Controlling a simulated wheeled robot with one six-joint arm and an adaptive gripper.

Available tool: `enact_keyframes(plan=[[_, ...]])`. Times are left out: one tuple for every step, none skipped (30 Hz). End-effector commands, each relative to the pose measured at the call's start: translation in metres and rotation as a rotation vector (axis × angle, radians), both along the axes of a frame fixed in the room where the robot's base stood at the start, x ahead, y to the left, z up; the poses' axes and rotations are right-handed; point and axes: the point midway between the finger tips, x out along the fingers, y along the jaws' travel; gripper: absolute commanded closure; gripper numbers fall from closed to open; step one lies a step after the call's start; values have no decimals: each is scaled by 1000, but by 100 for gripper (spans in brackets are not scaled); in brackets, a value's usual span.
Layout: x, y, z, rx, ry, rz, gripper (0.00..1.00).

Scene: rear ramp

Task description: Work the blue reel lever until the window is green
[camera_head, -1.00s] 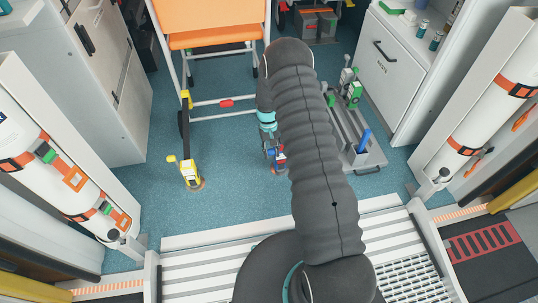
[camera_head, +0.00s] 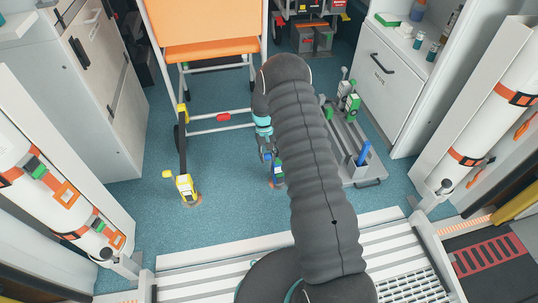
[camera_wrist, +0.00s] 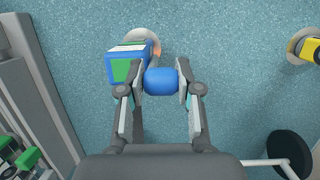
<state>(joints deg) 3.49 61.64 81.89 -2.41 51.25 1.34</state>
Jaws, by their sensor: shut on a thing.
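The blue reel (camera_wrist: 143,50) stands on a round base on the floor in the wrist view. It has a white top and a green panel (camera_wrist: 121,70), which looks like its window. My gripper (camera_wrist: 161,82) is shut on the rounded blue end of the lever (camera_wrist: 160,83), right beside the reel. In the head view the reel (camera_head: 278,170) shows only partly beside my arm, with my gripper (camera_head: 268,153) over it. The lever's lower part is hidden.
A yellow reel (camera_head: 186,187) stands on the floor to the left, its strap running up to an orange chair (camera_head: 205,52). A grey floor plate (camera_head: 356,150) with green and blue fittings lies to the right. Open blue floor lies between the yellow reel and my arm.

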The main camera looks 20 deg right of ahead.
Motion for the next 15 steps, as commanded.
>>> enact_keyframes(plan=[[3, 2, 1, 1, -8, 2, 100], [3, 2, 1, 1, -7, 2, 61], [2, 2, 1, 1, -7, 3, 51], [2, 2, 1, 1, -6, 2, 44], [2, 2, 1, 1, -5, 2, 40], [2, 1, 1, 1, -4, 1, 40], [1, 1, 1, 1, -3, 1, 40], [1, 0, 1, 1, -3, 0, 40], [1, 0, 0, 2, -2, -1, 40], [1, -1, 0, 1, -2, -2, 40], [0, -1, 0, 1, -1, -2, 40], [0, -1, 0, 1, -1, -2, 40], [0, -1, 0, 1, -1, -2, 40], [0, -1, 1, 1, -1, -2, 40], [1, -1, 2, 1, -1, -2, 40]])
